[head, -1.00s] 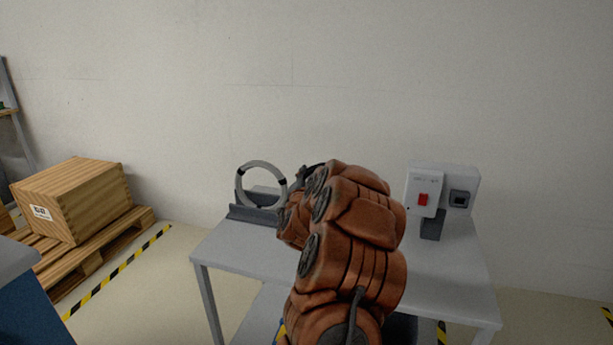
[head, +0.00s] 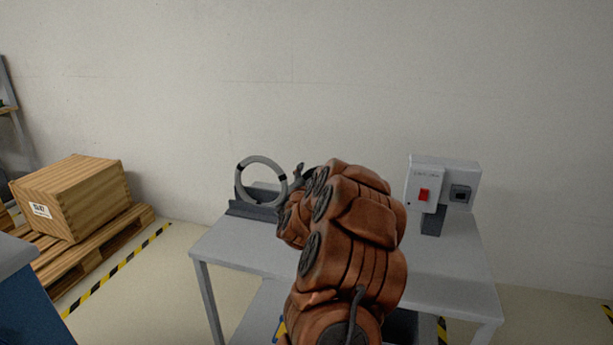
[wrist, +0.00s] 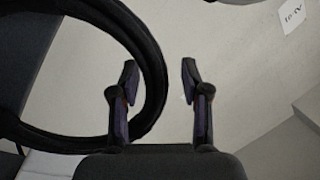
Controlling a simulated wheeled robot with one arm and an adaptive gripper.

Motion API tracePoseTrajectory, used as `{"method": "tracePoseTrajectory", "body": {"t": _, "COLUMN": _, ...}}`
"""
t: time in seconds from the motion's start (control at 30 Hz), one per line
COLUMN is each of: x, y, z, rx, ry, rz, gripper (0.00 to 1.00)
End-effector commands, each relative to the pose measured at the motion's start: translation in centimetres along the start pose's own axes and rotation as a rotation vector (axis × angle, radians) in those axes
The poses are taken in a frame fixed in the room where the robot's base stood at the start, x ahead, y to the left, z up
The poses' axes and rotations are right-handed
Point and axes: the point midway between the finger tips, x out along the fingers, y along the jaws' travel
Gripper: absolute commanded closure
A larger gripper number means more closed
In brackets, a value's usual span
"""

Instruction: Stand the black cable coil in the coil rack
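The black cable coil (wrist: 152,75) fills the left of the wrist view as a thick dark ring. In the head view only a small dark part (head: 309,171) shows beside my arm. My gripper (wrist: 160,70) is open; the coil's right side passes between the fingers, close to the left finger and clear of the right one. The grey coil rack (head: 248,209) stands at the table's back left, with a pale grey ring (head: 242,186) with dark bands upright in it. My arm hides the rack's right part, so I cannot tell whether the black coil is seated.
The grey table (head: 235,252) has free room at its front left. A box with a red switch (head: 423,195) stands at its right. A wooden crate (head: 70,200) on a pallet is at the left, and a blue cart (head: 30,300) is at the lower left.

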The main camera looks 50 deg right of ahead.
Motion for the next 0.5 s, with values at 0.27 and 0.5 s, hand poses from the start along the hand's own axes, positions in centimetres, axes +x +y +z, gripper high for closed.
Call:
{"method": "tracePoseTrajectory", "body": {"t": 0.27, "x": -0.01, "y": 0.05, "z": 0.07, "rx": 0.001, "ry": -0.001, "rz": 0.001, "gripper": 0.45}}
{"method": "tracePoseTrajectory", "body": {"t": 0.5, "x": -0.40, "y": 0.05, "z": 0.06, "rx": 0.001, "ry": -0.002, "rz": 0.001, "gripper": 0.45}}
